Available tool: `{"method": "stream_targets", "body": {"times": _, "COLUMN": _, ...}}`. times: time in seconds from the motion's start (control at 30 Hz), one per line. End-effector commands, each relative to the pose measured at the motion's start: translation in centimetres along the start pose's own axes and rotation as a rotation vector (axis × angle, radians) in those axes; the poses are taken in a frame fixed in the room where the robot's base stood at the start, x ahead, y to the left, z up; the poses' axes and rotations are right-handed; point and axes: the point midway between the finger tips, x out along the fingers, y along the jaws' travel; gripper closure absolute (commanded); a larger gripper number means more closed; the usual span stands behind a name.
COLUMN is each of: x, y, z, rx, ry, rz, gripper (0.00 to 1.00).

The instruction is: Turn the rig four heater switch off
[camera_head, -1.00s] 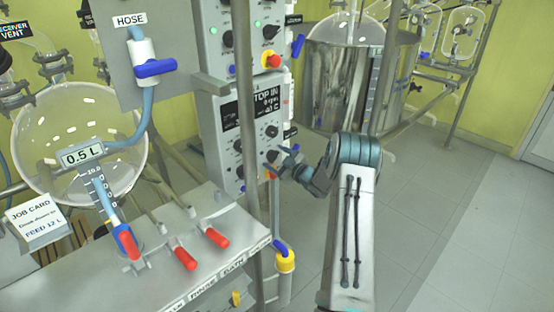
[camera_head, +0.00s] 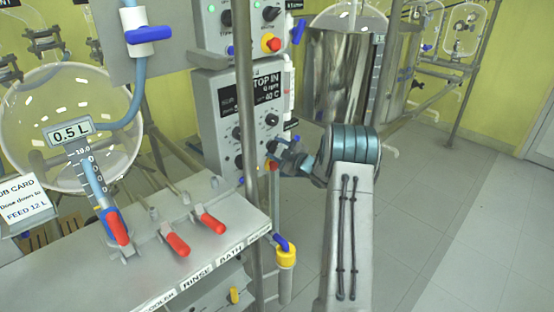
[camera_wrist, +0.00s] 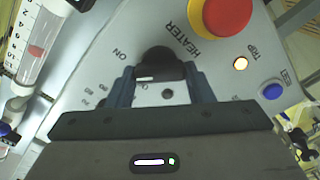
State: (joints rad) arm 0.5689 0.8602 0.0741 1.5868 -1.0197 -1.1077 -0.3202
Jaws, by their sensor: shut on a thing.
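The heater switch (camera_wrist: 163,62) is a black rotary knob on a light grey panel in the wrist view, beside the printed word HEATER and an ON mark. The fingers of my gripper (camera_wrist: 160,86) sit on either side of it, shut on the knob. A white mark shows on the knob's near side, but I cannot tell which setting it points to. In the head view my gripper (camera_head: 277,149) is at the right edge of the grey control box (camera_head: 227,135), and the knob there is hidden by it. The rig's number is not readable.
A red button on a yellow base (camera_wrist: 222,14), a lit trip lamp (camera_wrist: 240,63) and a blue button (camera_wrist: 272,90) are close to the knob. Red-handled valves (camera_head: 176,244) stand on the bench at left. A metal post (camera_head: 247,100) stands before the box. Floor at right is clear.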

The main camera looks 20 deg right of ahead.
Motion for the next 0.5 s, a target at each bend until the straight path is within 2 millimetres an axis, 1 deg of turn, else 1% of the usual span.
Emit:
{"method": "stream_targets", "body": {"times": 0.03, "x": 0.01, "y": -0.7, "z": 0.56, "rx": -0.049, "ry": 0.002, "rz": 0.001, "gripper": 0.76}}
{"method": "stream_targets", "body": {"times": 0.5, "x": 0.01, "y": -0.68, "z": 0.45, "rx": -0.472, "ry": 0.001, "rz": 0.001, "gripper": 0.76}}
